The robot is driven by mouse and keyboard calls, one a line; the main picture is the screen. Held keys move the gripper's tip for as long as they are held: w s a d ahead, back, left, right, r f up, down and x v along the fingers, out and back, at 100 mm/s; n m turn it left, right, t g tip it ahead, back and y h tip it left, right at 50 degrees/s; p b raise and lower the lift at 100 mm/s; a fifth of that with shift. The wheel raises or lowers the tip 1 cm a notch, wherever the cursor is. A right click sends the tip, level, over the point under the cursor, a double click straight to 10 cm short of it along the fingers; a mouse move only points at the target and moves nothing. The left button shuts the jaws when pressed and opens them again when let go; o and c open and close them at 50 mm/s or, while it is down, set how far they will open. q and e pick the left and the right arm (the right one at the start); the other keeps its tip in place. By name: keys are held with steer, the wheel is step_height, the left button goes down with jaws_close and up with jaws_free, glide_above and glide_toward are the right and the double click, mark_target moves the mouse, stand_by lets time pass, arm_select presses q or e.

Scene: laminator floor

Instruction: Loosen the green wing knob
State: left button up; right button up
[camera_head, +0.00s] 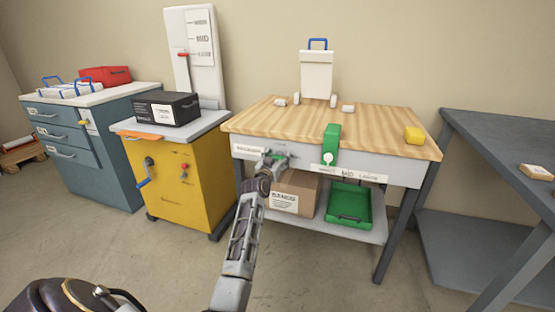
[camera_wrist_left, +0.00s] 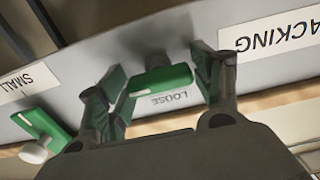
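The green wing knob (camera_wrist_left: 162,80) is a long rounded green bar on the grey front panel of the wood-topped bench, close to the printed word LOOSE. In the left wrist view it lies crosswise between the two fingers of my left gripper (camera_wrist_left: 158,88). The fingers are spread, one near each end of the bar, and the right one is very close to it; contact is unclear. In the head view my left gripper (camera_head: 274,158) is at the left part of the bench front and largely hides the knob. My right gripper is not in view.
A green slider with a white knob (camera_wrist_left: 42,135) is farther along the panel, also in the head view (camera_head: 331,145). Under the bench are a cardboard box (camera_head: 297,190) and a green tray (camera_head: 334,218). A yellow cabinet (camera_head: 190,180) stands left; a grey table (camera_head: 490,140) stands right.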

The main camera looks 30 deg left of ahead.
arm_select(q)
steer(key=c, duration=0.6)
steer(key=shift+o, duration=0.2)
